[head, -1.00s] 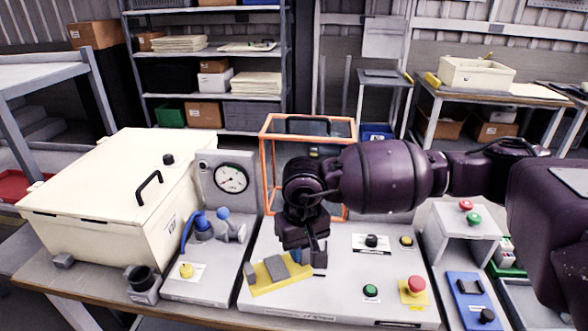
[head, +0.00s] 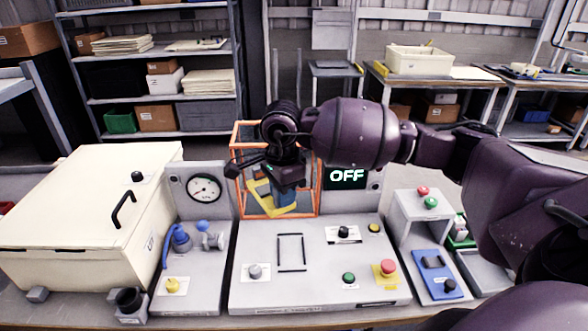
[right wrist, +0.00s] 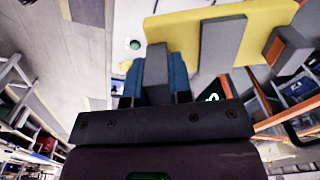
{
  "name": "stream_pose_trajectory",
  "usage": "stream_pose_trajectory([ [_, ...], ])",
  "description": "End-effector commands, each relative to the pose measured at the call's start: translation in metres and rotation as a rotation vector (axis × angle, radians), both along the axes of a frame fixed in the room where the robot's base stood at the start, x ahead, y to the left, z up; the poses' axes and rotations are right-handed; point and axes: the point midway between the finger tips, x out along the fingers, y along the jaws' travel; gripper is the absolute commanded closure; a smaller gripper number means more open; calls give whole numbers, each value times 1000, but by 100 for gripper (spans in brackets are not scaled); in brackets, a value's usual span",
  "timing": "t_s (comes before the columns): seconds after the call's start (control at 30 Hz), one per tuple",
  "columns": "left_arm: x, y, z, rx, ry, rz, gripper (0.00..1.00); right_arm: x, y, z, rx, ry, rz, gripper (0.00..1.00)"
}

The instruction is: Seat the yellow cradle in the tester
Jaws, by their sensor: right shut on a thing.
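The yellow cradle (head: 258,193) is in my right gripper (head: 285,190), in front of or within the orange-framed cage (head: 318,190) of the tester; I cannot tell which. In the right wrist view the cradle (right wrist: 183,28) is a yellow plate with grey blocks. My blue-padded fingers (right wrist: 157,80) are shut on its grey upright grip (right wrist: 157,62). My left gripper is not in view.
Buttons, including a red one (head: 387,267) and a green one (head: 348,278), and knobs stand on the panel. A gauge (head: 203,188) and blue clamp (head: 178,243) are to its left, beside a cream chest (head: 70,230). A blue switch box (head: 437,272) stands right.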

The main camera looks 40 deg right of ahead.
Motion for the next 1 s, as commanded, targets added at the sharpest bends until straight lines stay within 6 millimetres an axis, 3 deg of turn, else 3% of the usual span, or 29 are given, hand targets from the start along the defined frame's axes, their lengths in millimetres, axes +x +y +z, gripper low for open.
stream_pose_trajectory([
  [0.2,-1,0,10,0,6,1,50,3,-22,22,4,7,-346,100],
  [0.43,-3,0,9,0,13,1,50,3,-30,26,4,11,-489,100],
  [1.0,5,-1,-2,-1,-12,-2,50,3,-30,-21,4,11,-494,100],
])
